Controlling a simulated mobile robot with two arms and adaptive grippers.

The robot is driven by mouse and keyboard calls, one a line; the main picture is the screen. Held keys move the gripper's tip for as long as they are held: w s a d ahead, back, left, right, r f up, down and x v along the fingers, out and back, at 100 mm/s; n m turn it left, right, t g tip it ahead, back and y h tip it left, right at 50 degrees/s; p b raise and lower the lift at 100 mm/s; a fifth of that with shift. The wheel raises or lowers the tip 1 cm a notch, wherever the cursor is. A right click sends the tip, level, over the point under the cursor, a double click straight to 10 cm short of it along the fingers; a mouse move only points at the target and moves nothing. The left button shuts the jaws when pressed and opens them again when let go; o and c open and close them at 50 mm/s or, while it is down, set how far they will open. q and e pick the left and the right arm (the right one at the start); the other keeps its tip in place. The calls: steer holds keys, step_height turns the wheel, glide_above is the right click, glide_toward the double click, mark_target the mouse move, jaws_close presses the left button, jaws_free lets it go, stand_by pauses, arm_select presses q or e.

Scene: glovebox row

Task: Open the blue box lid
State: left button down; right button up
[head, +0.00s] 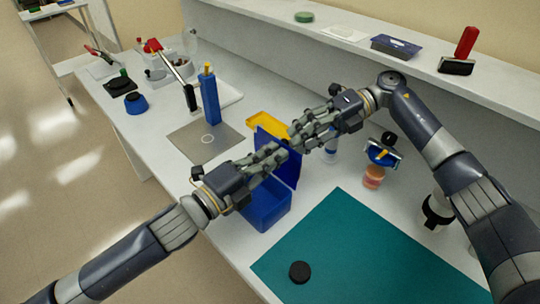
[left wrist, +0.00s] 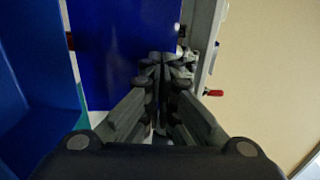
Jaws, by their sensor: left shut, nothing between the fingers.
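The blue box (head: 266,212) stands on the white bench left of the teal mat. Its darker blue lid (head: 291,172) stands up steeply from the box's far side, leaving the box open in front. In the left wrist view the lid (left wrist: 125,50) is a broad panel and part of the box (left wrist: 22,85) shows at left. My left gripper (head: 284,152) is shut and empty, its fingertips at the lid; it also shows in the left wrist view (left wrist: 163,62). My right gripper (head: 294,138) is near the lid's upper edge; its overlapping fingers hide its opening. Contact is unclear.
A yellow tray (head: 262,122) lies behind the lid. A tall blue holder (head: 210,102) stands by a grey mat (head: 190,142). The teal mat (head: 345,255) carries a black disc (head: 299,271).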

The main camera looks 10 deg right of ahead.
arm_select(q)
steer(key=v, duration=1.5)
steer(key=w+a+f+n+t+y, duration=0.3)
steer(key=w+a+f+n, duration=0.2)
steer(key=w+a+n, duration=0.4)
steer(key=w+a+f+n+t+y, duration=0.3)
steer(key=w+a+f+n, duration=0.3)
steer(key=w+a+n, duration=0.3)
steer(key=shift+w+a+n+t+y, duration=0.35)
steer(key=shift+a+n+y, duration=0.3)
steer(key=shift+n, duration=0.25)
arm_select(e)
steer(key=v, duration=0.6)
steer(key=shift+d, duration=0.15)
arm_select(q)
steer(key=shift+d, duration=0.1)
